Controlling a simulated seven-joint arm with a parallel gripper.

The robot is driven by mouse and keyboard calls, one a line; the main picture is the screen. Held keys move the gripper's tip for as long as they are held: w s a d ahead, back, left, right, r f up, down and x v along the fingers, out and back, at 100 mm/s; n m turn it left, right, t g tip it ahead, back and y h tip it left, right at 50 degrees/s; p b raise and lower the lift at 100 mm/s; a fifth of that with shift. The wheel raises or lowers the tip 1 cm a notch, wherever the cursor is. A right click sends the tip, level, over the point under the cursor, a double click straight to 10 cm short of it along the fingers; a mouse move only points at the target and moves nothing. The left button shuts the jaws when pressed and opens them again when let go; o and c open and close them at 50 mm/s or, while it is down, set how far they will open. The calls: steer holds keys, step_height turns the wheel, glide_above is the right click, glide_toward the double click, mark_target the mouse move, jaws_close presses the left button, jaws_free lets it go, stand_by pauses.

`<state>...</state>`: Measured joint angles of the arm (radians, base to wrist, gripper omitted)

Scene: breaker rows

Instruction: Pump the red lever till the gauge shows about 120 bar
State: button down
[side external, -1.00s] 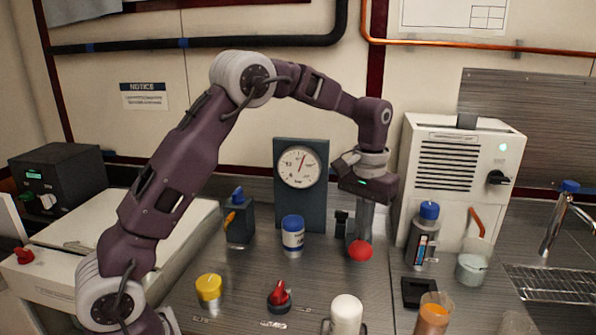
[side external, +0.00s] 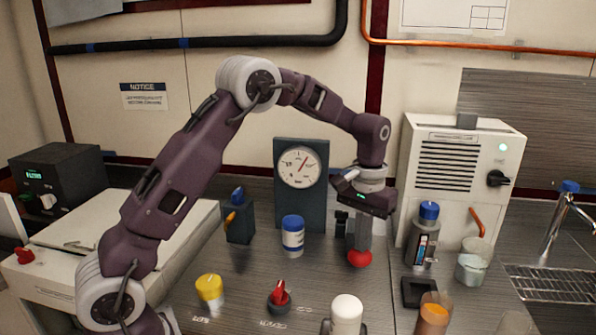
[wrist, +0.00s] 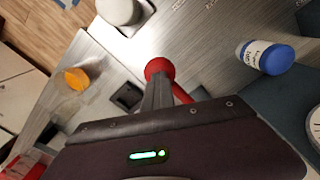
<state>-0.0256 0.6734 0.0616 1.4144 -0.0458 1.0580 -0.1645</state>
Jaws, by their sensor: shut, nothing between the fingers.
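The red lever's round knob (side external: 360,258) is low on the bench, right of the gauge. In the wrist view the red knob (wrist: 159,68) shows at the tips of my fingers, with part of its red rod (wrist: 181,93) beside them. My gripper (side external: 361,247) is shut with nothing between the fingers, pointing down onto the top of the knob and seemingly touching it. The round white gauge (side external: 300,168) is on a dark upright panel. Its red needle points up and to the right; the numbers are too small to read.
A blue-capped white bottle (side external: 293,236) stands left of the lever. A blue-capped dark bottle (side external: 425,235) and a white cabinet (side external: 455,180) are to the right.

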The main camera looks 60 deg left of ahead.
steer(key=shift+w+a+f, duration=0.1)
steer(key=shift+f, duration=0.2)
steer(key=shift+r, duration=1.75)
steer(key=shift+r, duration=0.1)
step_height(320, 180, up, 5)
steer(key=shift+f, duration=0.1)
